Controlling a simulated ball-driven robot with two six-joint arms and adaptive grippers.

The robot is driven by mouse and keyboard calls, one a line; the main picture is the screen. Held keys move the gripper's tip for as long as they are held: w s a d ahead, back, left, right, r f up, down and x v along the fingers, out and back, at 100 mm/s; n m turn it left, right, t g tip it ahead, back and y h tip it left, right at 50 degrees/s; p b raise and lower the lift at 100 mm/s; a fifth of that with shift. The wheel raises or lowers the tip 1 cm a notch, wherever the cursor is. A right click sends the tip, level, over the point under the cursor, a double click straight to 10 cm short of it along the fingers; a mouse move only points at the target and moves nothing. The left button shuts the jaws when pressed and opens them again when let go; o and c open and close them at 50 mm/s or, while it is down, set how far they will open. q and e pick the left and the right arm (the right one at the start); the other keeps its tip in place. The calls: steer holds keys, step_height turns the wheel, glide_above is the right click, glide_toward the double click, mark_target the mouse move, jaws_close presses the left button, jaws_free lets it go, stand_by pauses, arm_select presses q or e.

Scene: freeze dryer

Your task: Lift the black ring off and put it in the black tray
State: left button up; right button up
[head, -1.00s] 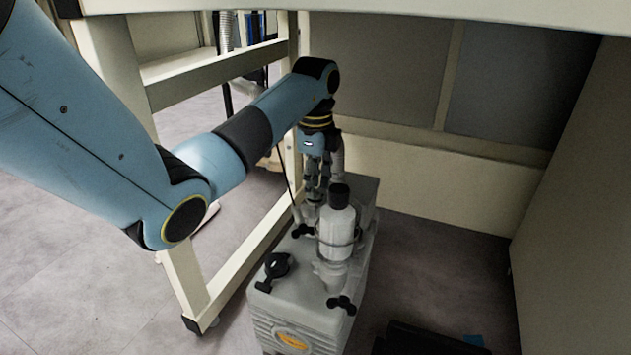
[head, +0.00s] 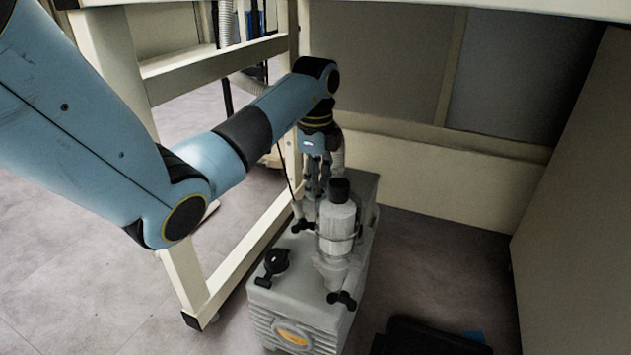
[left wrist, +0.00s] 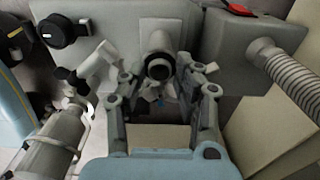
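A black ring (left wrist: 158,69) sits around the end of an upright metal port on the grey pump (head: 300,304). In the left wrist view my left gripper (left wrist: 162,88) is open, with its fingers spread on either side of the port. I see no clear contact with the ring. In the head view my left gripper (head: 317,189) points down over the back of the pump, behind the bottle, and the ring cannot be made out there. The black tray (head: 425,338) lies on the floor at the lower right, partly cut off. My right gripper is not in view.
A clear bottle with a black cap (head: 338,220) stands on the pump close to my left gripper. A black knob (head: 276,262) is at the pump's front left. A ribbed hose (left wrist: 294,75) is to the right. A cream frame leg (head: 185,285) stands left.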

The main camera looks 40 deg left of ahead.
arm_select(q)
steer(key=c, duration=0.6)
steer(key=shift+r+p, duration=1.1)
steer(key=shift+r, duration=1)
steer(key=shift+r, duration=0.4)
